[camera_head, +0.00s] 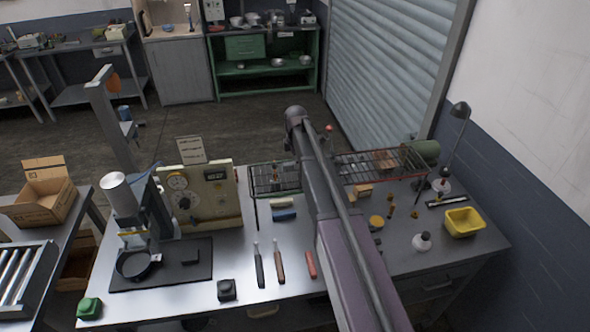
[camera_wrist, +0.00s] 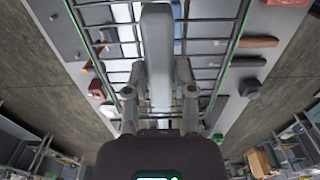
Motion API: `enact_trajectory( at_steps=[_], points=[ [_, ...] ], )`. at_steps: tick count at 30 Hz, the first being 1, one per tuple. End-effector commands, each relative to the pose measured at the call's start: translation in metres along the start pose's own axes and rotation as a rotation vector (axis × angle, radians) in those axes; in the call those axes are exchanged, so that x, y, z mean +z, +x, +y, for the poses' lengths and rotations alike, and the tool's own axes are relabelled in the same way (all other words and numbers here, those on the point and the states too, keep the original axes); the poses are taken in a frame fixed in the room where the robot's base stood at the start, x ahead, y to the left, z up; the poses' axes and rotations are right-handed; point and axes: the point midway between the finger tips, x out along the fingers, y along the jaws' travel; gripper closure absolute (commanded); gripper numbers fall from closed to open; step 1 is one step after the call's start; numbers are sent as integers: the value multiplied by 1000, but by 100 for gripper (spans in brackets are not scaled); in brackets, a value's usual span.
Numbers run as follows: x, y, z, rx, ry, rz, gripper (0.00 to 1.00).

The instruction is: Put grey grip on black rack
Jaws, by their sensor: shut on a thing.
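In the wrist view, my gripper (camera_wrist: 159,98) is shut on the grey grip (camera_wrist: 158,45), a long pale grey piece pointing away from the wrist. The black rack (camera_wrist: 229,62), dark wires with green side rails, lies behind the grip and spreads to both sides of it. I cannot tell whether the grip touches the wires. In the head view, the black rack (camera_head: 262,192) stands on thin legs at the back of the table, partly behind my arm. My gripper and the grip are hidden by my arm there.
A red-edged wire rack (camera_head: 409,154) stands to the right, with a yellow bin (camera_head: 463,222) nearer. A gauge panel (camera_head: 205,197), a small pan (camera_head: 134,264) on a dark mat, and several hand tools (camera_head: 280,263) occupy the left and front of the table.

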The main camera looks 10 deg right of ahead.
Motion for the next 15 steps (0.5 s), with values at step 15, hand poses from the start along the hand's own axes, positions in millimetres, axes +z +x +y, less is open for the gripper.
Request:
enact_trajectory(
  at_steps=[15],
  points=[
    [0, 21, 0, 0, 0, 0, 100]
  ],
)
